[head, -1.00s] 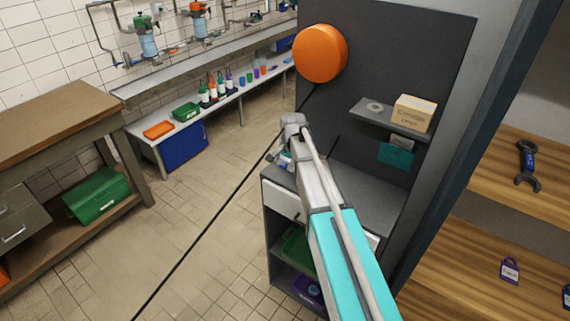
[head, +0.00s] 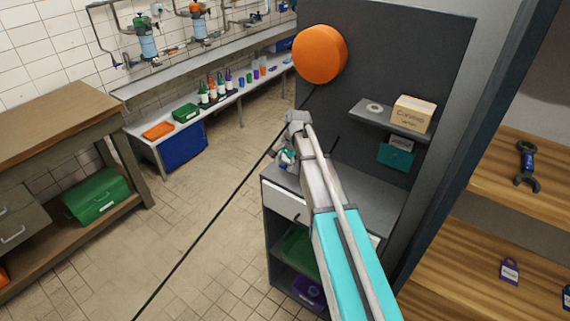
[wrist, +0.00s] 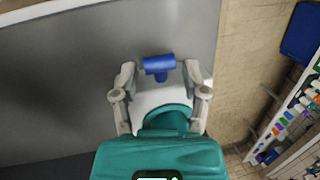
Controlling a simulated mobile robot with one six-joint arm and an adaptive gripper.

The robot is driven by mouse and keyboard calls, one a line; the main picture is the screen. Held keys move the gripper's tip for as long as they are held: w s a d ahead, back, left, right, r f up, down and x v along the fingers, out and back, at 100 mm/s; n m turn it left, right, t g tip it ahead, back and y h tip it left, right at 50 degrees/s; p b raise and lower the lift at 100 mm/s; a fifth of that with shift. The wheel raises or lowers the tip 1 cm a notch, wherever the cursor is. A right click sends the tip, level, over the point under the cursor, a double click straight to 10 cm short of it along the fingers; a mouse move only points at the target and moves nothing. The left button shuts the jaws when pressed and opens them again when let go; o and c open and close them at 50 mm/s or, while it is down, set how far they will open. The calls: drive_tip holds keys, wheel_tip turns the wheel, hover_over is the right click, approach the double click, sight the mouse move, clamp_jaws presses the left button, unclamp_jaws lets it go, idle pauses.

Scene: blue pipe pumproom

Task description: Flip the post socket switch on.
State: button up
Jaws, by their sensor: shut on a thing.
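My gripper (wrist: 160,76) is shut on a blue T-shaped piece (wrist: 160,65), which shows between its fingertips in the wrist view. A grey panel surface lies behind it there. In the head view my gripper (head: 287,160) is small and partly hidden by my own arm, in front of the dark workstation and above its counter. I cannot make out a post socket switch for certain in either view. A small white box (head: 157,8) sits on the tiled wall at the far upper left; its details are too small to tell.
An orange disc (head: 320,54) is on the dark panel (head: 400,45). A small shelf (head: 383,119) holds a cardboard box (head: 413,114). A wooden bench (head: 60,115) stands left. Wooden shelves (head: 500,240) are at right.

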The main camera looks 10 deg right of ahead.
drive_tip(key=o, duration=1.1)
drive_tip(key=shift+o, duration=0.2)
drive_tip(key=shift+s, duration=0.1)
drive_tip(key=shift+s+a+f+t+h, duration=0.1)
drive_tip(key=shift+s+a+t+h, duration=0.05)
drive_tip(key=shift+t+h, duration=0.35)
drive_tip(key=shift+d+r+p, duration=0.2)
drive_tip(key=shift+r+p, duration=1)
drive_tip(key=shift+r, duration=0.05)
wheel_tip(320, 180, up, 11)
drive_tip(key=s+d+p, duration=0.1)
drive_tip(key=s+p, duration=0.1)
drive_tip(key=p, duration=0.9)
drive_tip(key=s+d+f+n+b, duration=0.1)
drive_tip(key=s+f+n+b, duration=0.3)
drive_tip(key=s, duration=0.7)
drive_tip(key=s+f+n+g+h+b, duration=0.1)
drive_tip(key=s+f+n+b, duration=0.3)
drive_tip(key=s, duration=0.8)
drive_tip(key=shift+d+f+n+g+h, duration=0.3)
drive_tip(key=shift+d+f+n, duration=0.1)
drive_tip(key=shift+n, duration=0.5)
